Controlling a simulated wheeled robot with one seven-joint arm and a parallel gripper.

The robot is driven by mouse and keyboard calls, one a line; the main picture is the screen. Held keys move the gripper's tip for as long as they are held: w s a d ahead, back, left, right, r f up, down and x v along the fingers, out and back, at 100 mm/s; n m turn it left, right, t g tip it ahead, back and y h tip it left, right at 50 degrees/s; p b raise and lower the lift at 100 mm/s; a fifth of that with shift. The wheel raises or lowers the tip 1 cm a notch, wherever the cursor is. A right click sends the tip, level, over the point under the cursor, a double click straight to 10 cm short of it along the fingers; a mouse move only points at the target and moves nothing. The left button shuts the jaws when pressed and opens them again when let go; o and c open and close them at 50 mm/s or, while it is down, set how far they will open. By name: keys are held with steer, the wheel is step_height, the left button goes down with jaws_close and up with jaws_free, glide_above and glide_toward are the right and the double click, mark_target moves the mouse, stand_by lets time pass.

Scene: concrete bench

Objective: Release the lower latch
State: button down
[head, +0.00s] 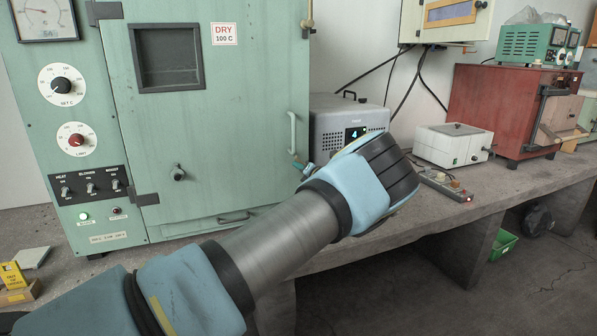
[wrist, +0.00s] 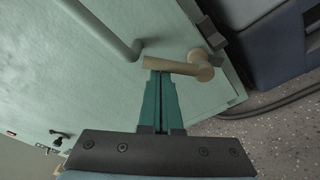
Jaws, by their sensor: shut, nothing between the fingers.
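The lower latch (wrist: 178,67) is a tan lever on a round pivot, near the edge of the green oven door (wrist: 60,75) in the wrist view. The lever points left from the pivot there. My gripper (wrist: 160,76) is shut and empty, its teal fingertips right at the lever's side; I cannot tell if they touch. In the head view my gripper (head: 307,169) is at the right edge of the oven door (head: 235,120), below the door handle (head: 293,133). My wrist covers part of that area.
An upper latch (head: 307,23) is on the door's right edge. A grey box with a display (head: 335,125) stands close to the right of the oven. A white box (head: 453,145) and a power strip (head: 440,184) are farther right on the concrete bench (head: 515,180).

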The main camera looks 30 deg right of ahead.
steer(key=shift+s+d+r+m+b, duration=0.1)
steer(key=shift+d+r+m+b, duration=0.1)
steer(key=shift+d+r+m, duration=0.3)
steer(key=shift+s+d+r+m+b, duration=0.1)
steer(key=shift+d+r+m+b, duration=0.2)
steer(key=shift+d, duration=0.35)
steer(key=shift+d+r, duration=0.2)
